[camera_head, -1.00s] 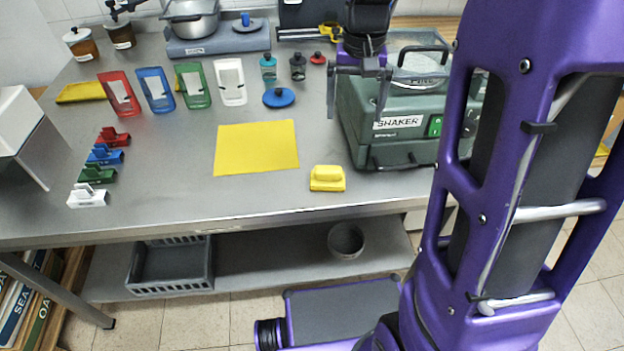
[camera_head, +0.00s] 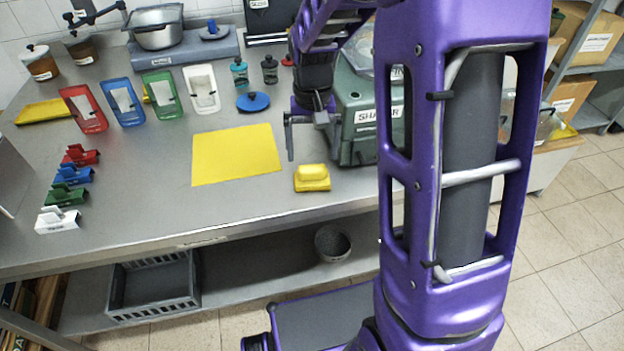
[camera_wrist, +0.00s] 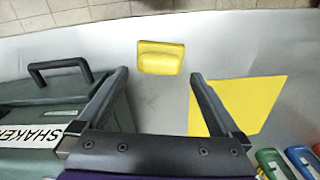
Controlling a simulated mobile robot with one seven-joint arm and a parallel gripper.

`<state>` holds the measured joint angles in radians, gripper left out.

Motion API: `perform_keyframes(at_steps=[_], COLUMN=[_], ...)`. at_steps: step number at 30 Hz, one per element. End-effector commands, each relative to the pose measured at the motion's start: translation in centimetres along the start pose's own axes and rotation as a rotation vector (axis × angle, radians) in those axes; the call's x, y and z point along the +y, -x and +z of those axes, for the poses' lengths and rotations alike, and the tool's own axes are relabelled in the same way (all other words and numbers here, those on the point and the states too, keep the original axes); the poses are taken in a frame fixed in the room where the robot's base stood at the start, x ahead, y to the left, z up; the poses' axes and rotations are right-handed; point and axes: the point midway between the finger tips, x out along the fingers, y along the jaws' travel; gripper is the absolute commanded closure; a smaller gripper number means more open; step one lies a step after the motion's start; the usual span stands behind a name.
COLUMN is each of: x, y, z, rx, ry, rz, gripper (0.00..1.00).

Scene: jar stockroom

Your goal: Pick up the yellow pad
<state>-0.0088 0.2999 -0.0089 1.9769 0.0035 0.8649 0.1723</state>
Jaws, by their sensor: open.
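The yellow pad (camera_head: 312,178) is a small block with a raised grip on a flat base, lying on the steel table near its front edge. In the wrist view the yellow pad (camera_wrist: 160,57) lies beyond the fingertips, roughly centred between them. My gripper (camera_head: 312,150) is open and empty, above the table behind the pad and apart from it. Its two fingers (camera_wrist: 158,74) show spread wide in the wrist view. A flat yellow sheet (camera_head: 236,154) lies on the table to the left of the pad.
The green shaker (camera_head: 358,125) stands just right of my gripper. Red, blue, green and white holders stand at the back left, with matching small blocks at the left. A blue disc (camera_head: 253,102) lies behind the sheet. The table around the pad is clear.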

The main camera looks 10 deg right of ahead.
Motion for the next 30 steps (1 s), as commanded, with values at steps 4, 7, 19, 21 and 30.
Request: perform_keyframes(at_steps=[4, 7, 19, 21, 30], x=[0.0, 0.0, 0.0, 0.0, -0.1], y=[-0.9, -1.5, -6.2, -6.1, -6.1], z=[0.0, -0.1, -0.4, -0.4, -0.4], rx=[0.0, -0.001, 0.0, 0.001, 0.001], ry=[0.0, 0.0, 0.0, 0.0, 0.0], rz=[0.0, 0.0, 0.0, 0.0, 0.0], gripper=[0.0, 0.0, 0.0, 0.0, 0.34])
